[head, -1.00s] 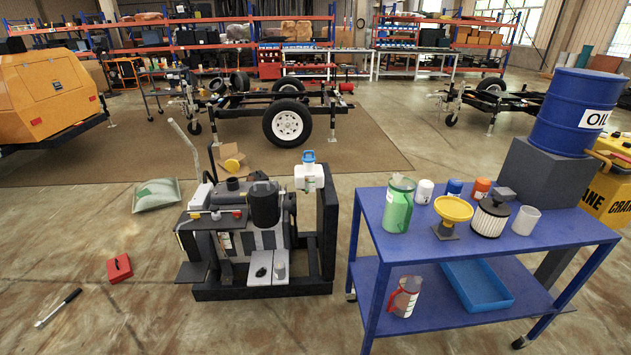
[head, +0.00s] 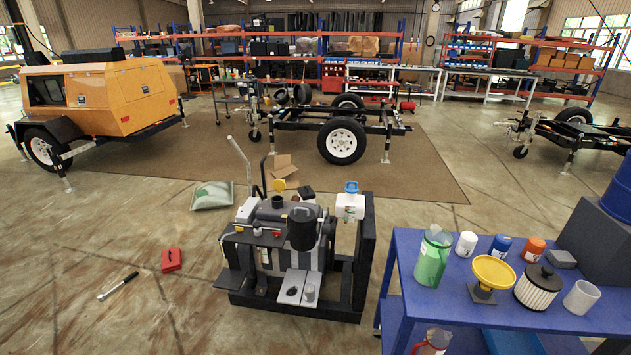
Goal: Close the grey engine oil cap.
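The engine (head: 268,255) stands on a black base on the floor, in the middle of the head view. A black upright cylinder (head: 302,228) is on its top right. A yellow cap-like part (head: 278,185) shows at its back. A light plate (head: 296,286) at its front holds a small dark piece (head: 292,291) and a small grey cylinder (head: 309,293). I cannot tell which part is the grey engine oil cap, or whether it is open. Neither of my grippers is in view.
A red case (head: 172,260) and a wrench (head: 118,287) lie on the floor at left. Floor before the engine looks clear.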

